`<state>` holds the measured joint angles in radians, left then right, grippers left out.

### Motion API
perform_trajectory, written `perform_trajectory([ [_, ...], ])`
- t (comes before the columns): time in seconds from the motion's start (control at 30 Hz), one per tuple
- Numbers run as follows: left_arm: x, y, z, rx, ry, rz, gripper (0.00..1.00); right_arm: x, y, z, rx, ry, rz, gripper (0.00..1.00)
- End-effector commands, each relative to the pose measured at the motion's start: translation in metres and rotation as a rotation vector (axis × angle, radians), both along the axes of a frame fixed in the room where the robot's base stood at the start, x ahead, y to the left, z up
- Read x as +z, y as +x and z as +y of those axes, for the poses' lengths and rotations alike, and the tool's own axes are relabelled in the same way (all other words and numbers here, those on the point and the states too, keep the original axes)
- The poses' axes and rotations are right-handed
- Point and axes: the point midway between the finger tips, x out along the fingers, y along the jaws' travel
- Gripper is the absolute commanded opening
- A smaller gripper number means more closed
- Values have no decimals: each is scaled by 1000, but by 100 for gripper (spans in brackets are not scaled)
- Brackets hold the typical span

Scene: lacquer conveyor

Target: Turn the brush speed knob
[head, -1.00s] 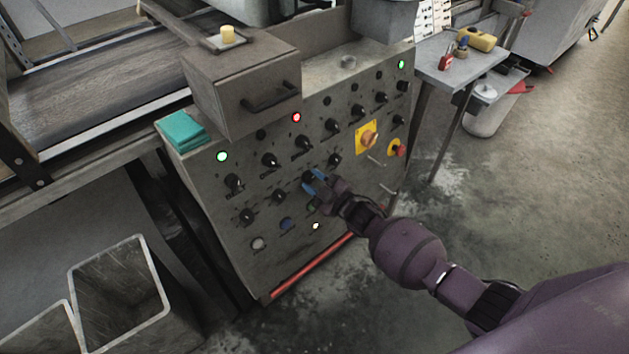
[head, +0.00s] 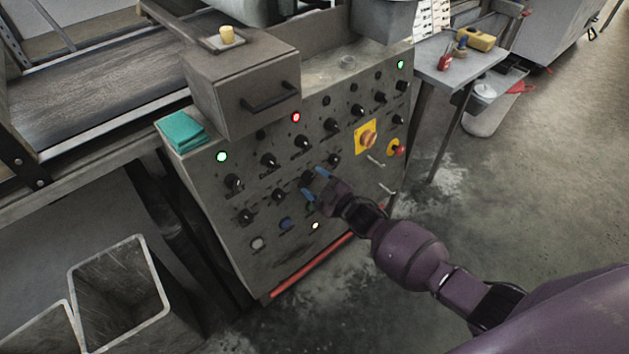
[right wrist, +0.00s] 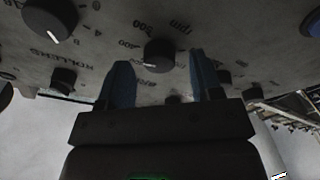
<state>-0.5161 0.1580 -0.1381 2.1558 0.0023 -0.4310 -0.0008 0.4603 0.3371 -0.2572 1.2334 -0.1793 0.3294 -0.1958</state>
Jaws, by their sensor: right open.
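A round black knob (right wrist: 159,55) with a white pointer mark sits on the grey control panel (head: 262,200). In the right wrist view its dial shows numbers and "rpm" printed upside down, and the pointer lies toward the left. The same knob (head: 308,177) shows small in the head view; I cannot read its name. My right gripper (head: 314,185) is open, with its blue fingers around the knob's sides and visible gaps between. In the right wrist view the gripper (right wrist: 159,78) has one finger on each side of the knob. My left gripper is not in view.
Several other black knobs stand close by, including one (right wrist: 50,18) near a "ROLLERS" label. A yellow-backed orange knob (head: 367,138) and a red button (head: 397,150) lie to the right. A drawer box (head: 240,90) juts out above.

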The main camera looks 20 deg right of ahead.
Motion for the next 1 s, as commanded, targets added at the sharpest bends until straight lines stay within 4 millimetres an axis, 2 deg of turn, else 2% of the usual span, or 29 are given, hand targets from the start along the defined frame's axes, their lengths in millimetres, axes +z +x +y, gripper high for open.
perform_trajectory([
  [0.4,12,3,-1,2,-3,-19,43,2,-62,-29,-2,-1,-2,59],
  [0.6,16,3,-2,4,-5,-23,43,1,-84,-39,-1,-1,-1,59],
  [1.0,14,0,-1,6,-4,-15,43,0,-92,-42,0,-1,0,59],
])
